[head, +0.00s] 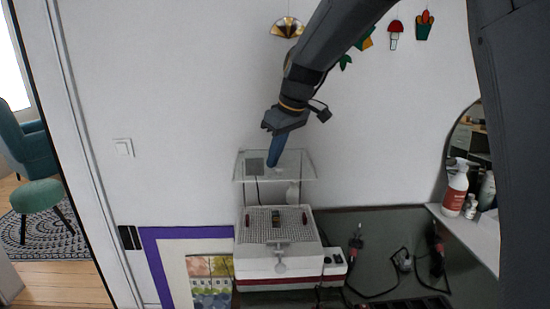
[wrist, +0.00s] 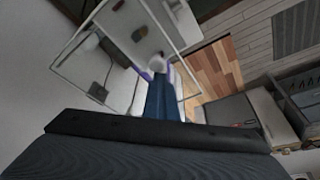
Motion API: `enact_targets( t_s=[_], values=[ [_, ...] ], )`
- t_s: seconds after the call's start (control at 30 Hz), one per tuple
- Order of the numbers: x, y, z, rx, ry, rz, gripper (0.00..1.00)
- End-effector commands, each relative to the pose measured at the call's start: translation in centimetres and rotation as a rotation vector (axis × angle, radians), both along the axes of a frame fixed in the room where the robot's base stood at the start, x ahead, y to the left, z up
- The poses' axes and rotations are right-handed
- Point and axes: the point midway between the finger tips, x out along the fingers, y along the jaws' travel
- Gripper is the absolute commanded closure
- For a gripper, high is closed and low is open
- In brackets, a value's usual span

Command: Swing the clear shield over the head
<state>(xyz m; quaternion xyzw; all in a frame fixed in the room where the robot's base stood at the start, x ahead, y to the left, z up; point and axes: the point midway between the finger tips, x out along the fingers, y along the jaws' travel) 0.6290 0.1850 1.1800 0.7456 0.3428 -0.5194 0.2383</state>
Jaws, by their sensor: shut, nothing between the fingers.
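The clear shield (head: 300,167) is a transparent plate at the back of a white and red machine (head: 262,262), close to the wall. It stands up and back, clear of the machine's top. The grinding head (head: 277,222) sits uncovered on the grey perforated top. My gripper (head: 271,164) is shut and empty, its blue fingers pointing down at the shield's middle. In the wrist view the shield (wrist: 82,80) shows as a pale-edged clear panel by my gripper (wrist: 163,112). I cannot tell whether the fingers touch it.
A dark mat (head: 385,235) with cabled tools lies to the machine's right. A spray bottle (head: 455,192) stands on a white shelf by a mirror. Coloured glass sheets (head: 208,268) lie left of the machine. Ornaments (head: 395,35) hang on the wall above.

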Motion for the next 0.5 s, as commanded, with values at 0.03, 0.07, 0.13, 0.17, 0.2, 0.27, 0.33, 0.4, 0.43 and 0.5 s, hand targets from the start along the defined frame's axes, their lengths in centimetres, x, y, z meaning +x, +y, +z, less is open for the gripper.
enact_targets(
  t_s=[0.03, 0.07, 0.13, 0.17, 0.2, 0.27, 0.33, 0.4, 0.43, 0.5],
  values=[
    [0.0, -0.3, -0.1, -0.004, 0.001, -0.002, 1.00],
    [0.0, -0.4, -0.1, -0.004, 0.001, -0.003, 1.00],
    [0.0, -0.4, -0.1, -0.004, 0.001, -0.003, 1.00],
    [0.0, -0.5, -0.1, -0.005, 0.002, -0.003, 1.00],
    [0.0, -0.5, -0.1, -0.006, 0.001, -0.004, 1.00],
    [0.0, -0.5, -0.1, -0.006, 0.001, -0.004, 1.00],
    [0.0, -0.3, 0.0, -0.006, 0.002, -0.004, 1.00],
    [-0.1, 0.1, 0.1, -0.006, 0.002, -0.003, 1.00],
    [-0.1, 0.4, 0.1, -0.006, 0.002, -0.003, 1.00],
    [-0.2, 1.4, 0.4, -0.004, 0.003, -0.004, 1.00]
  ],
)
